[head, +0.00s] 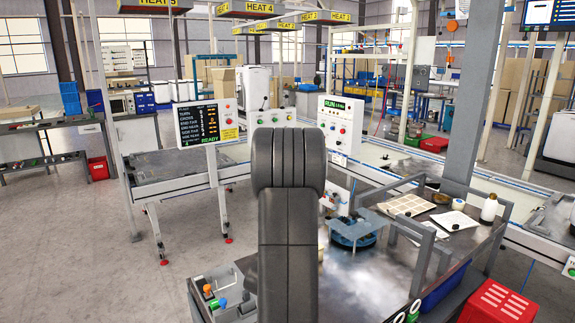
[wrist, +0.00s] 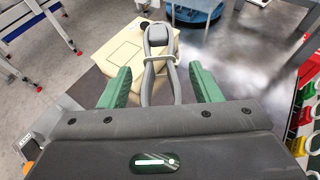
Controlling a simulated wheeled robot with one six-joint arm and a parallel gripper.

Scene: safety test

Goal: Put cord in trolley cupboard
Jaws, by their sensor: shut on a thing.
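In the wrist view, my gripper (wrist: 160,88) has green fingers on both sides of a grey looped cord (wrist: 150,72). It is shut on the cord, which stands out ahead of the fingers with a pale tie around it. In the head view my arm hides the gripper and the cord. The trolley (head: 372,282), with a shiny dark metal top and grey rails, is at the lower right. Its top also shows in the wrist view (wrist: 240,50). No cupboard door or opening can be made out.
A beige box (wrist: 122,48) lies beyond the cord. A blue round object (head: 350,232) sits on the trolley top, with a pale tray (head: 406,205) and a white bottle (head: 489,208) farther back. A red crate (head: 497,303) is at the lower right.

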